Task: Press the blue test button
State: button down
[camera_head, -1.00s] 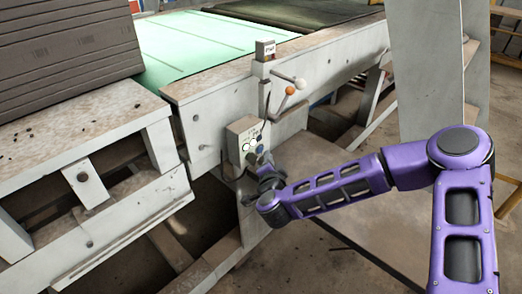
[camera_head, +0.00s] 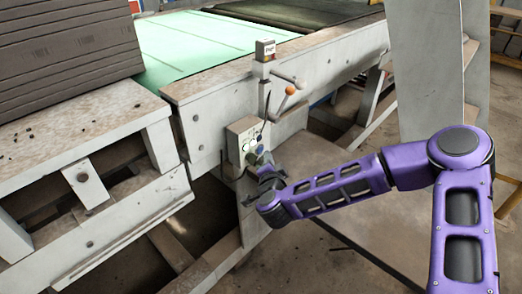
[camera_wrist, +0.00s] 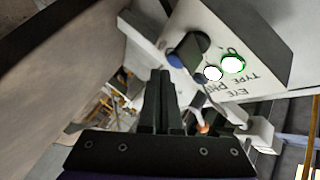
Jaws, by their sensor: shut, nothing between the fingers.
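The grey control box (camera_head: 243,130) is fixed to the side of the machine frame, with several buttons on its face. The blue button (camera_head: 260,149) sits low on the right of that face. In the wrist view, the box (camera_wrist: 250,35) fills the upper right. My gripper (camera_head: 261,166) is shut and empty, just below the box. Its fingertips (camera_wrist: 160,73) point towards the blue button; I cannot tell whether they touch it.
A lever with an orange ball (camera_head: 290,90) stands above and right of the box. The machine frame (camera_head: 210,115) runs along the left. A stack of dark boards (camera_head: 65,40) lies at upper left. A grey upright (camera_head: 425,70) stands at right.

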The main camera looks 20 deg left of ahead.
jog(key=shift+a, duration=0.1)
dwell(0.7)
jog(key=shift+w+a, duration=0.15)
jog(key=shift+a, duration=0.15)
jog(key=shift+w+a, duration=0.15)
jog(key=shift+a, duration=0.2)
dwell(0.6)
jog(key=shift+d, duration=0.1)
jog(key=shift+s+d, duration=0.3)
jog(key=shift+d, duration=0.35)
jog(key=d, duration=0.1)
jog(key=s+d, duration=0.1)
jog(key=d, duration=0.1)
jog(key=s+d, duration=0.1)
jog(key=shift+d, duration=0.35)
dwell(0.9)
